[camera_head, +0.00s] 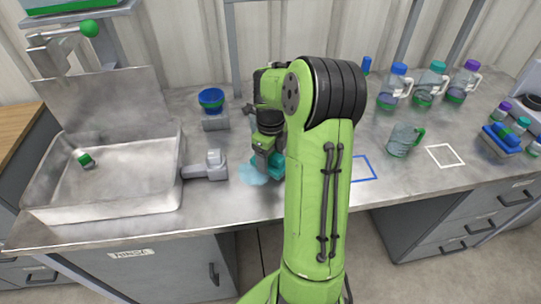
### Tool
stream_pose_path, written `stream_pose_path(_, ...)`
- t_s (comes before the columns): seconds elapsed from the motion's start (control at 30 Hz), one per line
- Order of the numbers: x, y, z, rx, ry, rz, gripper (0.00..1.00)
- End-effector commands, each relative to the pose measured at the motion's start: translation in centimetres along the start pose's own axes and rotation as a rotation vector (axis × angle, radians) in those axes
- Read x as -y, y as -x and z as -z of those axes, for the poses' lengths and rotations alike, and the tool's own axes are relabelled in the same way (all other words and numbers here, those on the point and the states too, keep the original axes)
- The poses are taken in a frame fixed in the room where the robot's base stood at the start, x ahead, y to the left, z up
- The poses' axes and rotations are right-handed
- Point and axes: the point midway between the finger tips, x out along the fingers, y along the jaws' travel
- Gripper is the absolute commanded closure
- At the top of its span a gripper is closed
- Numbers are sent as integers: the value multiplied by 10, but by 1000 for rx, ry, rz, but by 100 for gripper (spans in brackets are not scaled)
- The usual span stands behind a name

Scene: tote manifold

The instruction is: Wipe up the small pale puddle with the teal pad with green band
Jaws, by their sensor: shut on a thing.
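The pale bluish puddle (251,174) lies on the steel counter, just right of a grey metal fitting. My gripper (264,160) points down at the puddle's right side and is shut on the teal pad (276,166). Only part of the pad shows, low at the counter beside or over the puddle's edge. I cannot tell whether it touches the surface. My arm hides the pad's right side, and its green band cannot be made out.
A steel sink (45,190) with a small green-capped item (85,160) is at left. The grey fitting (205,167) and a blue-topped container (211,100) stand nearby. A clear mug (403,141), several bottles (430,85) and a loaded tray (500,142) are at right.

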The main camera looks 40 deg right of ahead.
Motion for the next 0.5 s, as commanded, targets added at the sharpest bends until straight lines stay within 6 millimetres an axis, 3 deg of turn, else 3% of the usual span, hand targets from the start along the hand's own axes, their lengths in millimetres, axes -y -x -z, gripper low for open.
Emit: stream_pose_path(0.5, 0, -11, 0, 0, 0, 0, 56)
